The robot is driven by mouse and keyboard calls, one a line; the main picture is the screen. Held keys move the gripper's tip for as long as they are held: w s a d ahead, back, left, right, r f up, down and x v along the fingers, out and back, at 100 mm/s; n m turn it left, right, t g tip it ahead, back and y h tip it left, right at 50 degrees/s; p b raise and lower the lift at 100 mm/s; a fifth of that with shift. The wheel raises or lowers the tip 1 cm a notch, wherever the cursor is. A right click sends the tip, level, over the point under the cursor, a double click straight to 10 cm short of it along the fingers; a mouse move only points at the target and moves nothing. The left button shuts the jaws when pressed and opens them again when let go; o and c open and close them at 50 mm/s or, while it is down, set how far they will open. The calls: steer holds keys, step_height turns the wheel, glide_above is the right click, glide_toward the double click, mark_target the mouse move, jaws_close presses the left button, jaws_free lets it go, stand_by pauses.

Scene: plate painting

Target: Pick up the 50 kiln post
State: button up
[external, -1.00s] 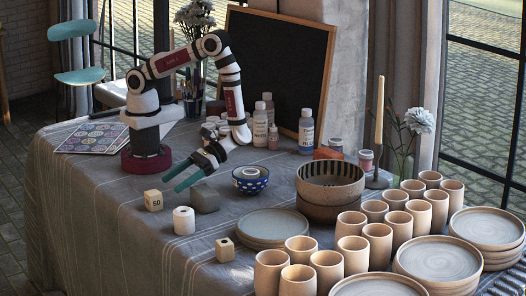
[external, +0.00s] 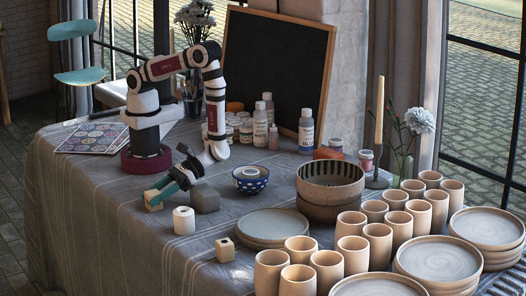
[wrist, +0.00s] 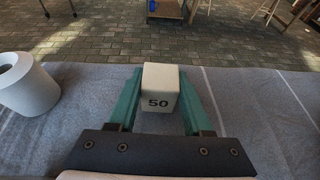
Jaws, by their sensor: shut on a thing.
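The 50 kiln post (wrist: 160,88) is a cream block with a black "50" on its near face in the wrist view. In the external view the post (external: 152,201) stands near the table's front left edge, partly hidden by the fingers. My gripper (external: 162,193) has its teal fingers on both sides of the post. In the wrist view my gripper (wrist: 160,95) is shut on it, one finger against each side. The post looks to be at table level; I cannot tell whether it is lifted.
A white roll (external: 184,220) stands close to the right of the post. A grey block (external: 205,200) lies just behind, next to a blue patterned bowl (external: 250,179). A small wooden block (external: 225,249) is nearer the front. The cloth left of the post is clear.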

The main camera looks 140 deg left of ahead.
jaws_close()
